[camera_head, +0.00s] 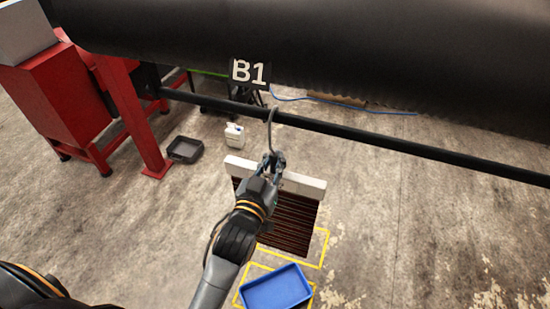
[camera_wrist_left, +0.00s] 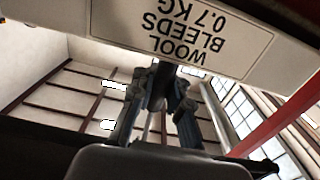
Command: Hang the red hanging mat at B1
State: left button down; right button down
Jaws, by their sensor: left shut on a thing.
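The hanging mat (camera_head: 292,222) shows dark red-brown stripes under a white header bar (camera_head: 305,184). A grey hook (camera_head: 271,135) rises from the header. My left gripper (camera_head: 271,163) is shut on the mat at its header, near the hook's base, and partly hides it. The B1 sign (camera_head: 248,72) hangs above a thin black rail (camera_head: 350,133). The hook's top overlaps this rail in the head view; I cannot tell whether it is around the rail or in front. In the left wrist view, the header (camera_wrist_left: 185,35) carries a label reading WOOL BLEEDS 0.7 KG. My right gripper is not in view.
A large black roller (camera_head: 330,50) spans the top. A red frame (camera_head: 130,115) stands at left. A blue tray (camera_head: 275,289) and yellow floor lines lie below the mat. A dark tray (camera_head: 185,150) and white jug (camera_head: 234,137) stand behind. The floor at right is clear.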

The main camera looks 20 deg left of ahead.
pick_arm(q)
jog(key=c, duration=1.2)
grip_release()
jog(key=shift+r, duration=0.15)
jog(key=shift+f, duration=0.2)
jog(key=s, duration=1.2)
jog(key=shift+a+r, duration=0.15)
jog(key=shift+a, duration=0.1)
